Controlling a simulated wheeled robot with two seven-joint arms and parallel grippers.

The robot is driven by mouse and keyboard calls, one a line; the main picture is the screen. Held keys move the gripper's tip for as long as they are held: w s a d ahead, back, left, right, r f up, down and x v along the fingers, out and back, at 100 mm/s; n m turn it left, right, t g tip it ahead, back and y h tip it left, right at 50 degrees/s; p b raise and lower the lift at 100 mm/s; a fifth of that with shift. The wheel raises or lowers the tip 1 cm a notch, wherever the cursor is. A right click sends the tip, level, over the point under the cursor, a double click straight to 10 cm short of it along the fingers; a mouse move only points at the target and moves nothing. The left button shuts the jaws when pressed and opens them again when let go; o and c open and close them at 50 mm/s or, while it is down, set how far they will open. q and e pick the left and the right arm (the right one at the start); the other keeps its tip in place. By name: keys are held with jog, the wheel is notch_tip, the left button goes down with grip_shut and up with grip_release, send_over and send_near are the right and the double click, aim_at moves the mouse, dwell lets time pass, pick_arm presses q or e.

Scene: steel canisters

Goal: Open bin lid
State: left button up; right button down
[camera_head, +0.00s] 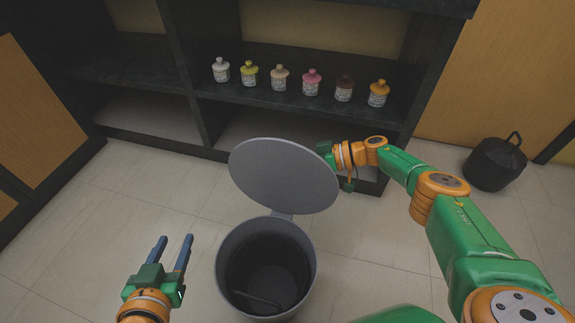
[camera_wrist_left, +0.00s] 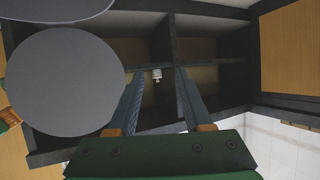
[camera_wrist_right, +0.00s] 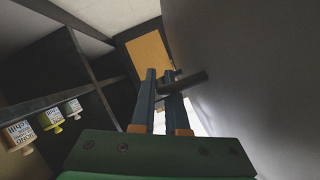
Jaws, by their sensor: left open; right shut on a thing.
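The grey bin (camera_head: 226,262) stands on the tiled floor with its dark inside showing. Its round grey lid (camera_head: 283,175) is raised and tilted up behind the opening. My right gripper (camera_head: 335,166) is at the lid's right edge. In the right wrist view its fingers (camera_wrist_right: 160,82) are shut on a dark bar-like handle (camera_wrist_right: 190,83) beside the lid's grey face (camera_wrist_right: 250,80). My left gripper (camera_head: 172,240) is open and empty, left of the bin and apart from it. In the left wrist view the lid (camera_wrist_left: 65,80) shows left of the open fingers (camera_wrist_left: 155,80).
A dark shelf unit (camera_head: 150,66) stands behind the bin, with several small labelled canisters (camera_head: 280,78) in a row. A black bag-like container (camera_head: 495,164) sits on the floor at the right. The floor (camera_head: 110,205) left of the bin is clear.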

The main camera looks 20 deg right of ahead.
jog(key=c, duration=1.2)
grip_release()
pick_arm(q)
jog(key=s+a+f+g+y+p, duration=0.1)
jog(key=s+a+f+g, duration=0.1)
jog(key=s+f+g, duration=0.3)
jog(key=shift+s+f, duration=0.7)
jog(key=shift+f, duration=0.15)
pick_arm(e)
jog(key=v, duration=0.7)
pick_arm(q)
jog(key=shift+a, duration=0.1)
pick_arm(e)
jog(key=shift+s, duration=0.1)
